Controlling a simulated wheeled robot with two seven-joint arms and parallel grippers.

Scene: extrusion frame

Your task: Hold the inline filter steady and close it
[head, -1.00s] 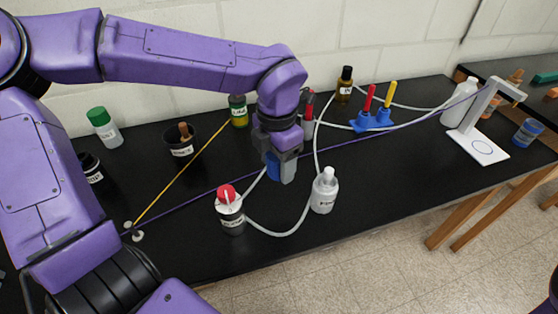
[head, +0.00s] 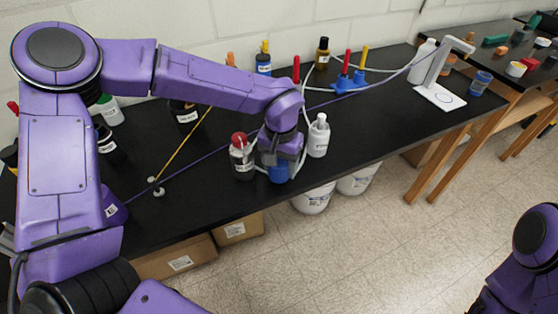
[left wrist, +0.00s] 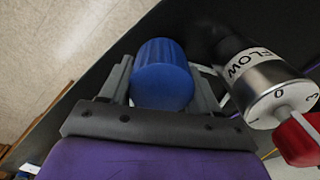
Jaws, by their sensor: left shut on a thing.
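My left gripper (head: 276,172) is shut on a ribbed blue cylindrical cap (head: 279,173) near the bench's front edge. In the left wrist view the blue cap (left wrist: 162,75) sits between the two fingers. Beside it stands a metal-and-black fitting with a red knob (head: 242,157); in the left wrist view this fitting (left wrist: 262,80) reads "FLOW" and has a numbered dial. A white bottle-shaped unit (head: 318,138) stands upright to the right, close to the gripper. Which piece is the inline filter I cannot tell. My right gripper is out of view.
Pale hose runs behind my left wrist. A yellow cord (head: 182,150) and a purple cord cross the black bench (head: 215,195). A blue holder (head: 348,84) with red and yellow sticks stands behind. A white stand (head: 440,95) is at the right.

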